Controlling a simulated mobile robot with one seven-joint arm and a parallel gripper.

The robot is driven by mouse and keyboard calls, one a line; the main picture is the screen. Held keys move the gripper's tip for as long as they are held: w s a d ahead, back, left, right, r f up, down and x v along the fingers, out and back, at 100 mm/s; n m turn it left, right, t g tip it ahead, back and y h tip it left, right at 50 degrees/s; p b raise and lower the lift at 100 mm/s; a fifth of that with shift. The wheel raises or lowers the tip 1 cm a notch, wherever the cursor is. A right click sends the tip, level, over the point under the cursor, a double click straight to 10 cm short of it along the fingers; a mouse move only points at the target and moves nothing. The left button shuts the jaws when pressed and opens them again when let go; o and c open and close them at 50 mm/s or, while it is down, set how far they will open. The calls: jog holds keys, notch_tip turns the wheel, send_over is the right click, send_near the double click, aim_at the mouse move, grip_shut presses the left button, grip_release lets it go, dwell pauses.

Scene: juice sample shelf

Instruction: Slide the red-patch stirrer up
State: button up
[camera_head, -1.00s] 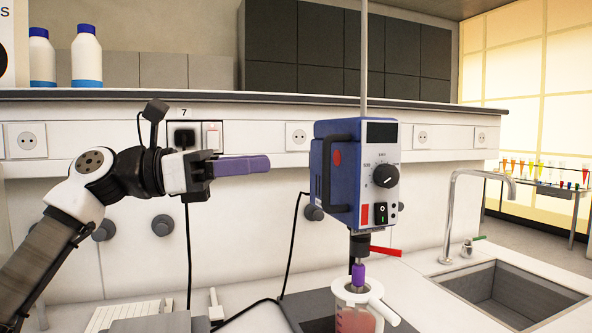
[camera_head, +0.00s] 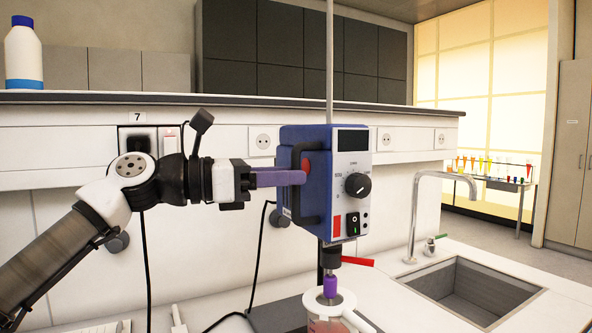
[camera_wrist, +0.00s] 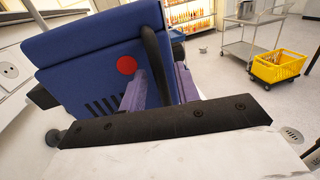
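The stirrer is a blue box-shaped unit (camera_head: 325,192) with a grey front panel, mounted on a vertical rod (camera_head: 329,60). Its side carries a red patch (camera_wrist: 126,65) and a black bar handle (camera_wrist: 156,50). In the head view the patch shows beside my fingertips. My gripper (camera_head: 303,178) reaches the handle from the left, level with its middle. In the wrist view my gripper's (camera_wrist: 160,70) purple fingers stand on either side of the handle, apparently with some gap. They look open. Contact is hard to judge.
A sink (camera_head: 470,290) and tap (camera_head: 443,178) are at right. The shelf (camera_head: 100,98) runs behind.

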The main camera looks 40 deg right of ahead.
aim_at(336, 176)
jog(key=shift+x, duration=1.1)
grip_shut()
